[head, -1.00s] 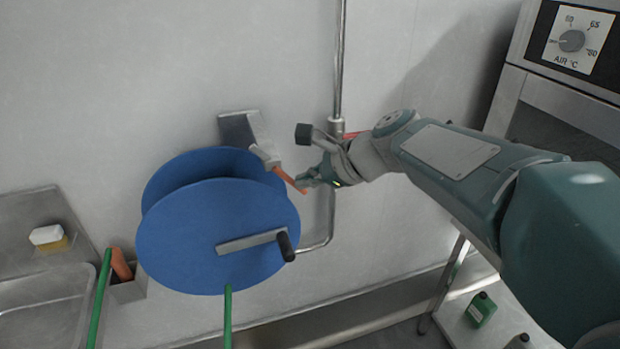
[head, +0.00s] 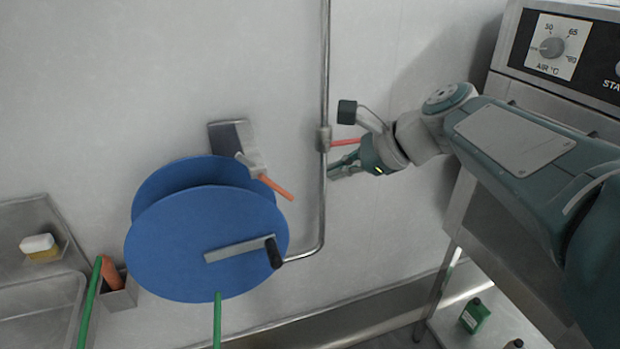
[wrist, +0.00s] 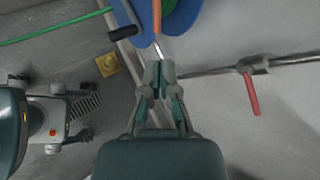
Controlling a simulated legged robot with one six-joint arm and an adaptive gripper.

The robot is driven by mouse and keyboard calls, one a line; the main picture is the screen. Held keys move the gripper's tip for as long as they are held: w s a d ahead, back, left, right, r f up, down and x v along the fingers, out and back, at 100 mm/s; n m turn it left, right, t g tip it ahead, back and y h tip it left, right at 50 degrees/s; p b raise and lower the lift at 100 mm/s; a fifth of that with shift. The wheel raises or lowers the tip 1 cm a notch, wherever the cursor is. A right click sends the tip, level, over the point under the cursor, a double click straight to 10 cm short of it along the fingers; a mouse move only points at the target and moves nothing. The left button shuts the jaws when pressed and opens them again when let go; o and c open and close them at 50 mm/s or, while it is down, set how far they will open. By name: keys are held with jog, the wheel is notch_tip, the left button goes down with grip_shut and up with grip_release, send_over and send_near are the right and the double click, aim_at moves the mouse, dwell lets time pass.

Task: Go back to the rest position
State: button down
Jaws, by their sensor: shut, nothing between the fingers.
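My gripper (head: 345,171) is shut and empty in the head view, in front of the wall just right of the vertical pipe. In the wrist view my gripper (wrist: 160,70) points up the picture with its fingertips together. The blue reel (head: 205,245) with its crank handle (head: 273,252) is to its left. An orange lever (head: 276,187) sticks out from the bracket above the reel, apart from the fingers. In the wrist view the orange lever (wrist: 157,15) appears just beyond the fingertips.
The metal pipe (head: 325,80) runs down the wall, with a red valve handle (head: 345,142) close above my gripper. An oven-like unit with a dial (head: 552,46) stands at right. A green container (head: 474,315) sits low on a shelf. A sink (head: 40,310) is at left.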

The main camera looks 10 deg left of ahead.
jog(key=s+d+f+n+t+h, duration=0.1)
jog(key=s+d+f+n+h, duration=0.4)
jog(key=s+d, duration=0.4)
jog(key=s+d+f+n+t+h, duration=0.2)
jog(key=s+d+f+n+h, duration=0.3)
jog(key=s+d+f+n, duration=0.2)
jog(key=s+d+n, duration=0.2)
jog(key=d, duration=0.2)
jog(key=shift+s+d+f, duration=0.25)
jog(key=shift+d+f, duration=0.05)
jog(key=shift+f, duration=0.1)
